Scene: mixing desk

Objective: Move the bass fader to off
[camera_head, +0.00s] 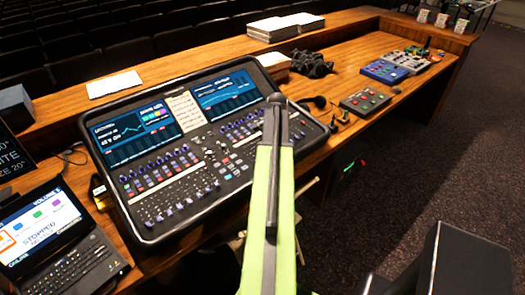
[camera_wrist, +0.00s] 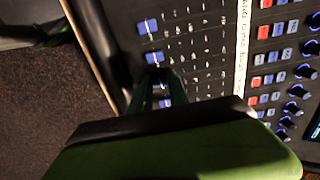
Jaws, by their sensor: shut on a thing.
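The mixing desk (camera_head: 165,190) is a black console with two screens, rows of knobs and blue-capped faders along its front. In the wrist view, fader caps (camera_wrist: 149,27) line the panel's left side, with a second cap (camera_wrist: 155,58) below. My gripper (camera_wrist: 160,92) is low over this row, its dark fingers shut around a blue fader cap (camera_wrist: 165,103). My wrist hides part of that cap and the panel below. No bass label is readable. In the head view, my green arm crosses the console's right part, and the fingertips are hidden.
A laptop (camera_head: 60,240) stands left of the console. Carpet (camera_wrist: 40,110) lies beyond the console's front edge.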

